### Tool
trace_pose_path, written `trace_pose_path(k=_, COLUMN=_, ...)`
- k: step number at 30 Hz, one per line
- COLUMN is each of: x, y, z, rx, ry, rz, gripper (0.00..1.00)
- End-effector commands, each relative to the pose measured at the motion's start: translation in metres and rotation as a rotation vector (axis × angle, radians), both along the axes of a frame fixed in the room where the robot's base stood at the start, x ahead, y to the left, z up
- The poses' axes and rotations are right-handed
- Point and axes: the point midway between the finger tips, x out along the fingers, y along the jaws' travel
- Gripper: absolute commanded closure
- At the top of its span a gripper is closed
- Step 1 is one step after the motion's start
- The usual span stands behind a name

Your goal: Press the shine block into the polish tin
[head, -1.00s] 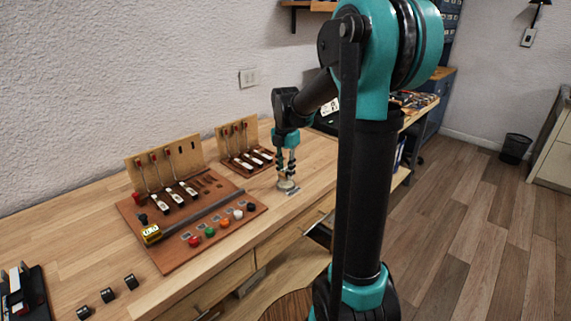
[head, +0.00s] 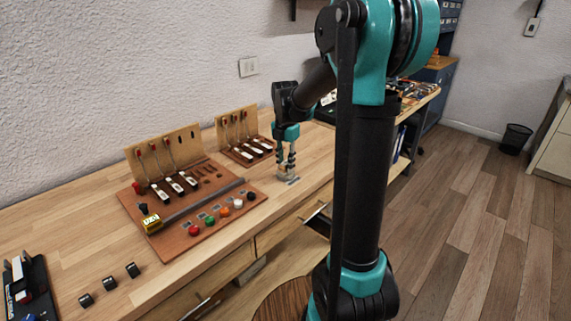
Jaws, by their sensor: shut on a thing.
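My gripper (head: 287,168) points down at the bench's front right, just right of the wooden board with the coloured knobs. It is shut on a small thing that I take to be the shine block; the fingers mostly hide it.
The brown board (head: 187,243) with red, green, orange, white and black knobs lies left of my gripper. A smaller piano-action model (head: 245,150) stands behind. Several black blocks (head: 110,284) lie at front left. Bare bench (head: 318,160) lies right of my gripper.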

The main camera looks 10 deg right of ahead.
Motion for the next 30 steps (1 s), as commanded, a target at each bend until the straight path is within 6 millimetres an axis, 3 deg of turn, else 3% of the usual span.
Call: trace_pose_path(k=30, x=0.0001, y=0.0, z=-0.0098, rx=0.0, ry=0.0, rz=0.0, gripper=0.98)
